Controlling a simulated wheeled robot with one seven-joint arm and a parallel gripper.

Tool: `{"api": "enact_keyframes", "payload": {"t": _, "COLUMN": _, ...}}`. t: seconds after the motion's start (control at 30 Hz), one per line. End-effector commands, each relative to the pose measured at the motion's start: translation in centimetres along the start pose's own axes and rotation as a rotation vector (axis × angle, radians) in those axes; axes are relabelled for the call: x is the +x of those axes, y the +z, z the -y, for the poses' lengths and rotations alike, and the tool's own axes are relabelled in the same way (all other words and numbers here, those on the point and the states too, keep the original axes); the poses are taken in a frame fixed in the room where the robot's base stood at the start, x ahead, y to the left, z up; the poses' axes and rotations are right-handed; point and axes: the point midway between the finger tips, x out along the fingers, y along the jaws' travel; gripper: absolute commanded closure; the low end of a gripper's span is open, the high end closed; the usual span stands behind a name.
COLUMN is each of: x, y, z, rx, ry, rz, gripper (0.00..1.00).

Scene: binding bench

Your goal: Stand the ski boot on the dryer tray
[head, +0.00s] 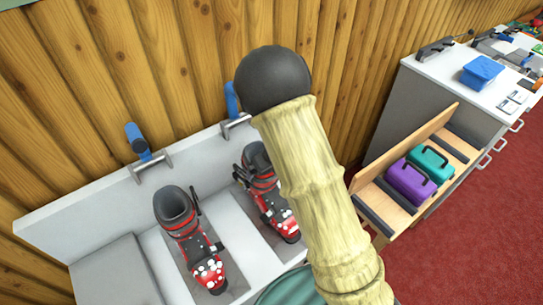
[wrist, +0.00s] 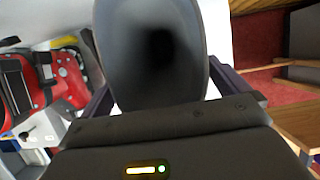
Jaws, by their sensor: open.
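Two red and black ski boots stand side by side in the white dryer tray (head: 95,222) in the head view. The left boot (head: 190,240) shows whole, upright with its dark cuff open at the top. The right boot (head: 263,183) is partly covered by my arm. My gripper is hidden behind my arm in the head view. In the wrist view my gripper (wrist: 162,88) is open, with a finger at either side of a large dark, hollow oval shape (wrist: 150,25), probably a boot cuff. A red boot (wrist: 50,80) shows at its left.
Blue-handled fittings (head: 137,140) stand along the tray's back edge by the log wall. A grey block (head: 115,275) fills its left end. At right are a wooden bench (head: 385,213) with a purple case (head: 408,182) and teal case (head: 430,162), then a cluttered white counter (head: 440,75).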

Motion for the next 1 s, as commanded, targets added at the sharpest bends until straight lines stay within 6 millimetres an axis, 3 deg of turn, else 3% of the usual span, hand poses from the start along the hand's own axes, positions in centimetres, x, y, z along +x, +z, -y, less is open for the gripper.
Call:
{"api": "enact_keyframes", "payload": {"t": 0.17, "x": -2.5, "y": 0.2, "z": 0.0, "rx": 0.0, "ry": 0.001, "rz": 0.005, "gripper": 0.0}}
{"api": "enact_keyframes", "payload": {"t": 0.8, "x": -15.3, "y": 0.3, "z": 0.0, "rx": -0.001, "ry": -0.001, "rz": 0.007, "gripper": 0.0}}
{"api": "enact_keyframes", "payload": {"t": 1.0, "x": -17.0, "y": 0.2, "z": 0.0, "rx": 0.001, "ry": -0.002, "rz": 0.005, "gripper": 0.0}}
